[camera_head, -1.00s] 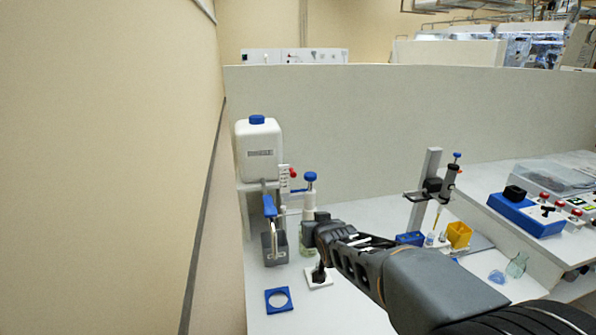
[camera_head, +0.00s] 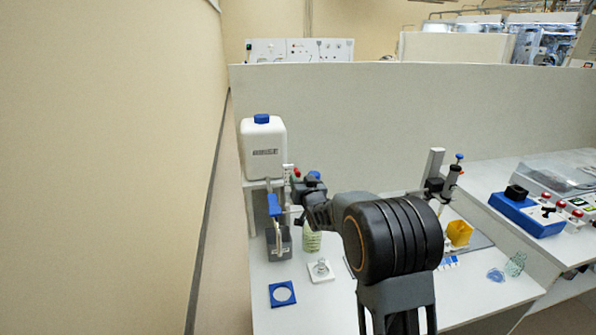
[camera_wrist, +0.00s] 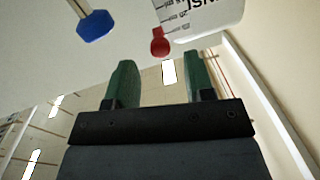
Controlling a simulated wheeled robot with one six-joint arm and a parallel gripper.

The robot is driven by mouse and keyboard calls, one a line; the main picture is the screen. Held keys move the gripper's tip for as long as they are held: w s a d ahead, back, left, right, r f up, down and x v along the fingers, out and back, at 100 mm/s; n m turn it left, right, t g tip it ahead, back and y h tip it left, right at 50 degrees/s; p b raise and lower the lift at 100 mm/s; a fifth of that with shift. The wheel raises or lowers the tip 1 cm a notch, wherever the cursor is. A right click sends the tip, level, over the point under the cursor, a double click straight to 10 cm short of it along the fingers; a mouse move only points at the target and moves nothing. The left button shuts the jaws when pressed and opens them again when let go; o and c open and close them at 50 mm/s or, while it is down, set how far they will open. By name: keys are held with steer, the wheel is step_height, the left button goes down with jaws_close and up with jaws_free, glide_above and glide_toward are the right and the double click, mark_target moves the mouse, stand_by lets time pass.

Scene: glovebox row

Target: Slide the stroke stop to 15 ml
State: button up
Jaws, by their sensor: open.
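The stroke stop appears to be the small red knob (camera_head: 297,172) beside the upright white scale (camera_head: 288,170) of the dispenser at the left of the bench. In the wrist view the red knob (camera_wrist: 158,42) lies just beyond the fingertips, between their lines and apart from them. Next to it is a white surface with tick marks and dark lettering; I cannot read the values. My gripper (camera_wrist: 159,68) is open, with two green fingers and nothing between them. In the head view my gripper (camera_head: 297,188) is close to the knob, its fingertips hard to make out.
A white bottle with a blue cap (camera_head: 262,140) stands behind the dispenser. A blue lever (camera_head: 274,205) is close on the left. A blue-topped part shows in the wrist view (camera_wrist: 96,26).

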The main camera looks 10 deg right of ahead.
mark_target(298, 175)
steer(key=shift+w+a+p, duration=0.15)
steer(key=shift+w+p, duration=0.4)
steer(key=shift+w, duration=1.75)
jaws_close()
